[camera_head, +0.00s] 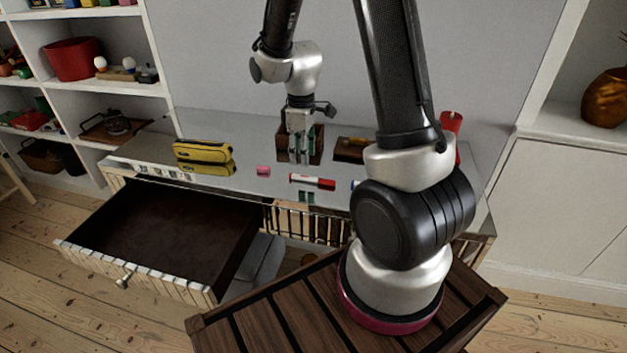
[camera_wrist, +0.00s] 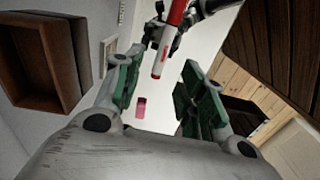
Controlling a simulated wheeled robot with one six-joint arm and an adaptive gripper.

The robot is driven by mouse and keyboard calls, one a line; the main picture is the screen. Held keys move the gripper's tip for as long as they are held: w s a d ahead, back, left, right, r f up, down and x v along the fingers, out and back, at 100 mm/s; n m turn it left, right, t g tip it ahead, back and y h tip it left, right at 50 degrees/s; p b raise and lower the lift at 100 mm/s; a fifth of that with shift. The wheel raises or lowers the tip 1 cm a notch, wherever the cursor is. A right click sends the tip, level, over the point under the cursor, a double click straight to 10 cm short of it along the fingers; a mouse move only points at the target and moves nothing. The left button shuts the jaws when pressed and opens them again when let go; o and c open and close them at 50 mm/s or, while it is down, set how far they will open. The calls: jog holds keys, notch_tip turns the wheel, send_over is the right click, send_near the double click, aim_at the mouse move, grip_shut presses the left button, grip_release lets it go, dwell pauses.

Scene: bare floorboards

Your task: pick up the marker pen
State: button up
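The marker pen (camera_head: 312,182), white with a red cap, lies on the glossy tabletop near its front edge. In the wrist view the marker pen (camera_wrist: 162,62) shows at the top middle, beyond the gap between the fingers. My gripper (camera_head: 300,160) hangs pointing down above the table, behind the pen in the head view. In the wrist view my gripper (camera_wrist: 165,88) has its green-padded fingers spread, with nothing held between them.
A pink eraser (camera_head: 263,171) and a yellow pencil case (camera_head: 203,152) lie left of the pen. A wooden box (camera_head: 318,133) stands behind my gripper. A drawer (camera_head: 150,230) is pulled open at front left. A red object (camera_head: 452,123) stands right, partly behind my arm.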

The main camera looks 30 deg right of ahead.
aim_at(312, 180)
jog(key=f, duration=0.6)
jog(key=shift+s+f, duration=0.25)
jog(key=shift+f, duration=0.15)
jog(key=shift+c, duration=0.2)
jog(key=c, duration=0.8)
